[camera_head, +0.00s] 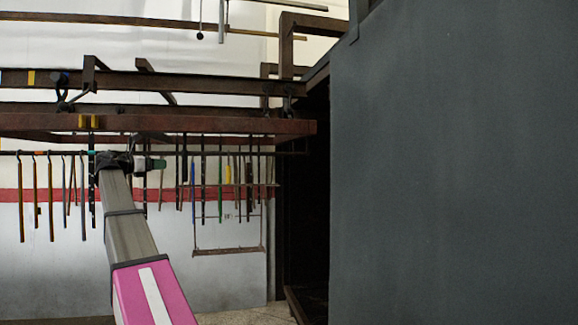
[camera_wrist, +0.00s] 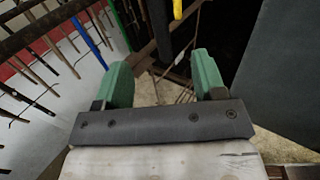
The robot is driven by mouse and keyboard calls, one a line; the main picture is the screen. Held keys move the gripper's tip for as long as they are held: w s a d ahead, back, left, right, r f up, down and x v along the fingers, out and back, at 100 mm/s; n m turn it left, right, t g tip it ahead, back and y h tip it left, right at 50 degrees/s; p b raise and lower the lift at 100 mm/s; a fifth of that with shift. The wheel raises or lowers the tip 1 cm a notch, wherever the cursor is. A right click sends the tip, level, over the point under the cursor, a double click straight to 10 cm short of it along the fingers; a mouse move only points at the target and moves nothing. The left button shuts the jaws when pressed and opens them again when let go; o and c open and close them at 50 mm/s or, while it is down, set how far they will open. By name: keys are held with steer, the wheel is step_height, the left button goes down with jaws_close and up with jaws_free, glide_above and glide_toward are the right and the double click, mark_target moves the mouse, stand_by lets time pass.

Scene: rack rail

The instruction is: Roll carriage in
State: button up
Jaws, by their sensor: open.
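The carriage is a long reddish-brown beam (camera_head: 215,126) hung under an overhead rail (camera_head: 200,91), with a hook at either end. A thin bar below it carries several hanging strips. My gripper (camera_head: 150,164) is at this bar, left of the middle, among the strips; its fingertips point right. In the wrist view my gripper (camera_wrist: 163,76) has its green fingers wide apart with nothing between them. A black strip (camera_wrist: 161,32) and a yellow strip (camera_wrist: 178,9) hang just beyond the fingertips. I cannot tell whether the gripper touches the carriage.
A large grey cabinet wall (camera_head: 455,165) fills the right side. A dark opening (camera_head: 308,190) lies at its left edge, near the carriage's right end. A white wall with a red stripe (camera_head: 240,192) stands behind the strips. Pale floor shows below the opening.

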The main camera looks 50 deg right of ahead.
mark_target(184, 164)
steer(key=shift+w+d, duration=0.15)
steer(key=shift+d, duration=1.75)
steer(key=shift+w+d, duration=0.2)
steer(key=shift+d, duration=1.75)
steer(key=shift+w+d, duration=0.15)
steer(key=shift+d, duration=1.75)
jaws_close()
